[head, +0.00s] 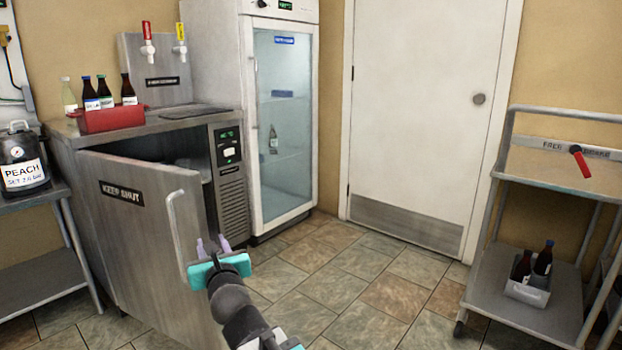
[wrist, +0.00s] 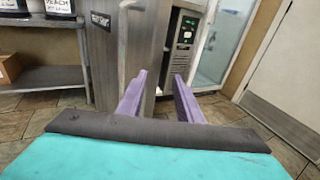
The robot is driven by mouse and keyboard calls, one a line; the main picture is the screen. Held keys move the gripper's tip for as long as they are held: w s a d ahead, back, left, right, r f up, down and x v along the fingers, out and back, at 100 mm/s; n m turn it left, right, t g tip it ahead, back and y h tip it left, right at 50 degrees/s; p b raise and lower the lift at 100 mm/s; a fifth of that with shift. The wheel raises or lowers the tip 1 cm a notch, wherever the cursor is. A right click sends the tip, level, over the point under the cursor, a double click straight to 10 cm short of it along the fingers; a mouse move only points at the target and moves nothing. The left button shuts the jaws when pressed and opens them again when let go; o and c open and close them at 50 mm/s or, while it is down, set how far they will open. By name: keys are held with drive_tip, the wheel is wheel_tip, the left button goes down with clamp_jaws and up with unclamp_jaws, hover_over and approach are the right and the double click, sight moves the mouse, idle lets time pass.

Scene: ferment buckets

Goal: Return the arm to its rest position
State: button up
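My gripper (head: 213,242) has a teal body and two purple fingers. In the wrist view its fingers (wrist: 160,80) stand apart with nothing between them. It is open, in front of the steel cooler's door (head: 140,240), which is labelled KEEP SHUT and stands open. The door's bar handle (head: 172,220) is just left of my fingers in the head view. It is also left of them in the wrist view (wrist: 122,50), with no contact visible there. My arm reaches up from the bottom of the head view.
A glass-door fridge (head: 283,120) stands behind the cooler (head: 232,190). A cart (head: 525,290) with a bottle carrier (head: 528,289) is at right. A shelf (head: 40,290) with a PEACH keg (head: 22,160) is at left. The tiled floor (head: 345,280) between is clear.

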drive_tip(key=w+d+f+n+h+p, duration=0.1)
drive_tip(key=w+d+f+h+p, duration=0.2)
drive_tip(key=d+p, duration=0.5)
drive_tip(key=w+d+f+h+p, duration=0.1)
drive_tip(key=w+d+f+p, duration=0.2)
drive_tip(key=w+d+p, duration=0.45)
drive_tip(key=s+d+f+n+g+p, duration=0.1)
drive_tip(key=s+d+f+n+p, duration=0.2)
drive_tip(key=d+n+p, duration=0.15)
drive_tip(key=s+d+f+n+g+p, duration=0.1)
drive_tip(key=s+d+f+n+p, duration=0.25)
drive_tip(key=d, duration=0.25)
drive_tip(key=s+d+f+n+g+p, duration=0.2)
drive_tip(key=s+f+n+g+p, duration=0.3)
drive_tip(key=s, duration=0.4)
drive_tip(key=s+d+f+n+g+y+p, duration=0.1)
drive_tip(key=s+d+f+n+g+p, duration=0.2)
drive_tip(key=s+f, duration=0.45)
drive_tip(key=s+d+f+n+g+p, duration=0.2)
drive_tip(key=s+f+n+g+p, duration=0.15)
drive_tip(key=s+n, duration=0.45)
drive_tip(key=s+d+n+g+h, duration=0.2)
drive_tip(key=s+d+n+g, duration=0.1)
drive_tip(key=s, duration=0.6)
drive_tip(key=s+d+f+n+g+h, duration=0.1)
drive_tip(key=s+d+g, duration=0.3)
drive_tip(key=s, duration=0.5)
drive_tip(key=shift+s+d+n+h, duration=0.35)
drive_tip(key=shift+d+n+h, duration=0.25)
drive_tip(key=shift+d+n, duration=0.35)
